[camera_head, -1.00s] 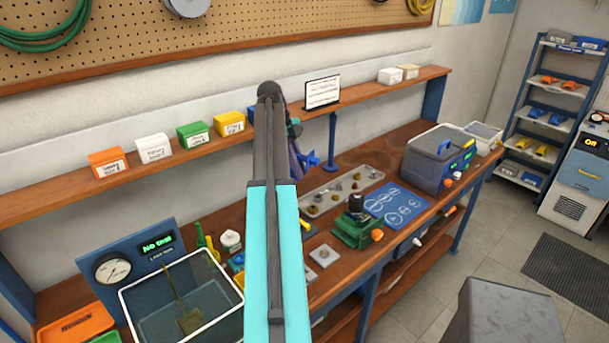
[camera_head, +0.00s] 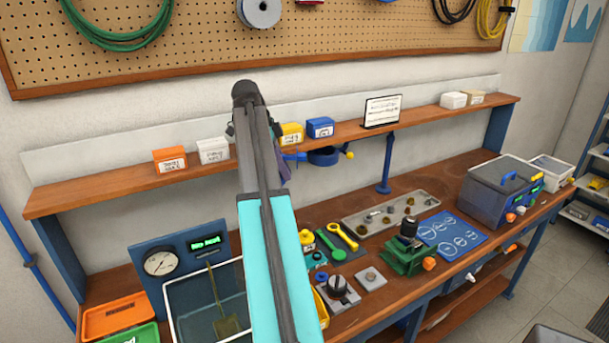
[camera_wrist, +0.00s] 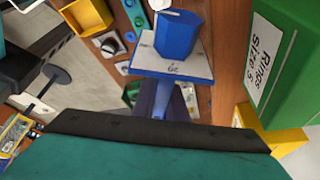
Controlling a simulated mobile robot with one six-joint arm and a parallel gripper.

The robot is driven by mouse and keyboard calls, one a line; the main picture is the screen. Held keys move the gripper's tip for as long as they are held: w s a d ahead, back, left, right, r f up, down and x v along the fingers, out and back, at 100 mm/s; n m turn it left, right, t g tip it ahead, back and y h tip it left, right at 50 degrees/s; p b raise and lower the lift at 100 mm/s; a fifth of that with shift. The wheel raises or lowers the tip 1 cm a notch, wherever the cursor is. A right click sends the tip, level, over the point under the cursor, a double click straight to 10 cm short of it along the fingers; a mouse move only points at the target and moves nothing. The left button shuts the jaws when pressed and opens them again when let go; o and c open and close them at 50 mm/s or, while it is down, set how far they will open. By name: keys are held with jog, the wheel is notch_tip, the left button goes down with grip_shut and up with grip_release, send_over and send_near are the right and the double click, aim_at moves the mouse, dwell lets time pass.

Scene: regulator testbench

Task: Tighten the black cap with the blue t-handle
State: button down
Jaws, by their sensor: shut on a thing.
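My gripper (camera_wrist: 166,97) is shut on a blue tool, which I take to be the blue t-handle (camera_wrist: 178,36); its shaft passes between the dark fingers. In the wrist view the tool has a pale plate and a blue block at its far end. A black cap (camera_head: 408,228) sits upright on a green fixture on the bench, below and right of the tool. The tool is well apart from it.
A grey block with a black knob (camera_head: 338,283) and a small grey plate (camera_head: 370,279) are near the bench's front. A parts tray (camera_head: 390,215), a blue mat (camera_head: 451,236) and a water tank (camera_head: 205,300) stand around. A green box (camera_wrist: 288,60) is close at right in the wrist view.

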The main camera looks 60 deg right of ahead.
jog(key=w+a+r+n+t+h+b, duration=0.1)
jog(key=w+a+r+n, duration=0.1)
jog(key=w+a+n, duration=0.45)
jog(key=w+a+r+n+t+b, duration=0.1)
jog(key=w+a+r+b, duration=0.15)
jog(key=a, duration=0.65)
jog(key=w+a+r+n+t+h+b, duration=0.1)
jog(key=w+a+r+n+t, duration=0.15)
jog(key=w+a, duration=0.35)
jog(key=w+a+f+n+t+y, duration=0.1)
jog(key=a+f+n, duration=0.5)
jog(key=a, duration=0.5)
jog(key=w+a+f+n+t+y+b, duration=0.1)
jog(key=w+a+f+n+y, duration=0.1)
jog(key=a+f+n, duration=0.4)
jog(key=w+a+f+n+t+y, duration=0.1)
jog(key=a+f+n, duration=0.6)
jog(key=a, duration=0.9)
notch_tip(320, 180, down, 3)
jog(key=shift+w+a+f+t+y, duration=0.1)
jog(key=shift+w+a+t+y, duration=0.05)
jog(key=shift+w+t+y, duration=0.25)
jog(key=shift+s, duration=0.1)
